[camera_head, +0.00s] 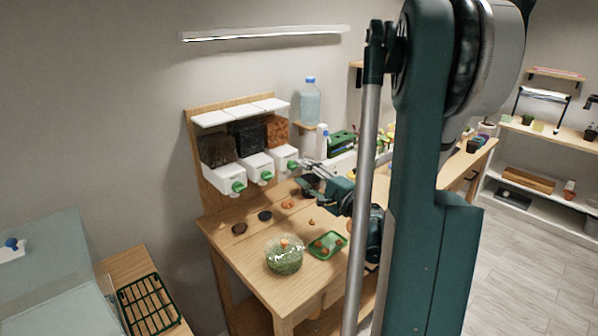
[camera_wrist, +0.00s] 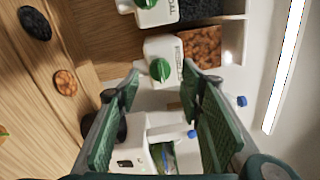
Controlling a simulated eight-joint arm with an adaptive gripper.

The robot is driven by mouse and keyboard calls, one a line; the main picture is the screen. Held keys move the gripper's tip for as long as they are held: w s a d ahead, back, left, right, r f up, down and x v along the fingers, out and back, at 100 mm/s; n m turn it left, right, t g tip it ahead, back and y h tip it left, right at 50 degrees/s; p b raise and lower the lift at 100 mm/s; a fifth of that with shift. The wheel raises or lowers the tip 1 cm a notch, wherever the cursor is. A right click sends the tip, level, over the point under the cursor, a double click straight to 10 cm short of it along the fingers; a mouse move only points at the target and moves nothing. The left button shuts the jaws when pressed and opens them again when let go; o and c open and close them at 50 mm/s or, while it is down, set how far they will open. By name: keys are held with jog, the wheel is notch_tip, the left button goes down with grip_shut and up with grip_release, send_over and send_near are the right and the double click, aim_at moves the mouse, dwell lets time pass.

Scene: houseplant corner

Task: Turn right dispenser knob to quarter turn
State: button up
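The right dispenser (camera_head: 284,154) is a white spout box below a bin of orange-brown pellets on a wooden rack. Its round green knob (camera_head: 292,165) faces outward. In the wrist view the knob (camera_wrist: 159,69) appears between my fingertips, with a ridge across its face. My gripper (camera_wrist: 161,77) is open, its two green-padded fingers on either side of the knob in the picture. Whether they touch it is not clear. In the head view my gripper (camera_head: 304,165) is just right of the knob and small.
The middle dispenser knob (camera_head: 266,176) and left dispenser knob (camera_head: 237,187) are close by on the left. A glass jar (camera_head: 284,259) and green tray (camera_head: 327,244) stand on the wooden table. A water bottle (camera_head: 310,103) stands on a shelf right of the rack.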

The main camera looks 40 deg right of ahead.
jog(key=s, duration=0.8)
jog(key=shift+s+f, duration=0.15)
jog(key=shift+f, duration=0.15)
jog(key=shift+a, duration=0.15)
jog(key=w+a+f+n+g+y, duration=0.15)
jog(key=a+n+g, duration=0.3)
jog(key=a, duration=0.95)
jog(key=w+a+n+g+y, duration=0.1)
jog(key=a+n+g+y, duration=0.3)
jog(key=a, duration=1)
jog(key=s+a+n+g+h+p, duration=0.2)
jog(key=s+a+n+h, duration=0.3)
jog(key=s+a+n, duration=0.6)
jog(key=shift+s+a+r+n+g, duration=0.5)
jog(key=shift+s+a, duration=1.55)
jog(key=shift+s, duration=1.9)
jog(key=shift+f+h, duration=0.1)
jog(key=shift+h, duration=0.15)
